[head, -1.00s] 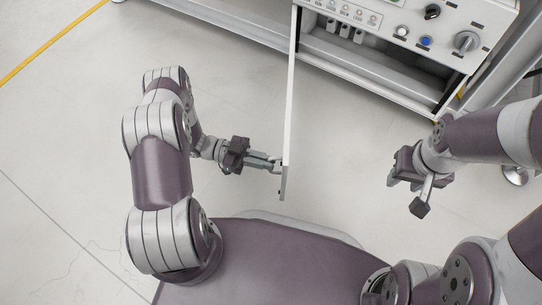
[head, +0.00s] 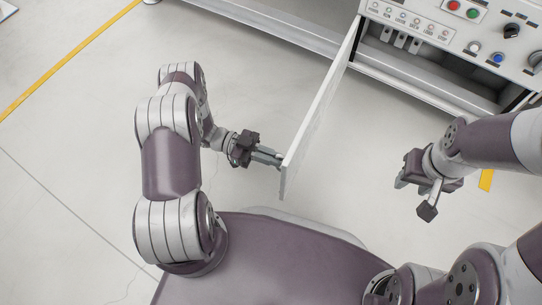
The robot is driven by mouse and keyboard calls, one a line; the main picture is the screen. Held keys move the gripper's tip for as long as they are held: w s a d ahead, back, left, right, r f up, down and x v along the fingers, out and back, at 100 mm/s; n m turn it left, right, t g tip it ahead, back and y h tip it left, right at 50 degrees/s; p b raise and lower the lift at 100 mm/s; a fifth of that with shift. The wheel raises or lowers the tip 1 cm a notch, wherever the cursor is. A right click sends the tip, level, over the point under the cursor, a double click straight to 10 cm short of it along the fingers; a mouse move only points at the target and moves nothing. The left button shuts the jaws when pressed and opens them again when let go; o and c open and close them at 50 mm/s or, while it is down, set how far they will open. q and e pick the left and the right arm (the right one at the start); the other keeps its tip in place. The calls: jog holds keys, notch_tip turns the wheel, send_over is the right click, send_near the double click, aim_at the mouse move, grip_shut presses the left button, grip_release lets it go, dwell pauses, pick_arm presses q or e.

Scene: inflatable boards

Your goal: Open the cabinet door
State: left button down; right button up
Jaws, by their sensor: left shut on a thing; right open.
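The cabinet (head: 440,82) stands at the upper right with its lower compartment exposed. Its white door (head: 322,108) is swung open on the left side and reaches from the cabinet front toward me. My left gripper (head: 277,160) is shut at the door's free edge, on its left face. What exactly the fingers clasp there is too small to tell; it seems to be the door's edge or handle. My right gripper (head: 414,197) is open and empty, to the right of the door and apart from it.
A control panel (head: 460,32) with buttons and knobs sits above the compartment. A grey rail (head: 270,28) runs left along the cabinet's base. Yellow floor lines (head: 62,65) cross the pale floor. The floor left of the door is clear.

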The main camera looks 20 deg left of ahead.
pick_arm(q)
jog(key=shift+w+a, duration=0.1)
jog(key=shift+w, duration=0.3)
jog(key=c, duration=1.2)
grip_release()
jog(key=a+p, duration=0.2)
jog(key=a, duration=1)
jog(key=shift+w+a, duration=0.25)
jog(key=shift+w, duration=0.05)
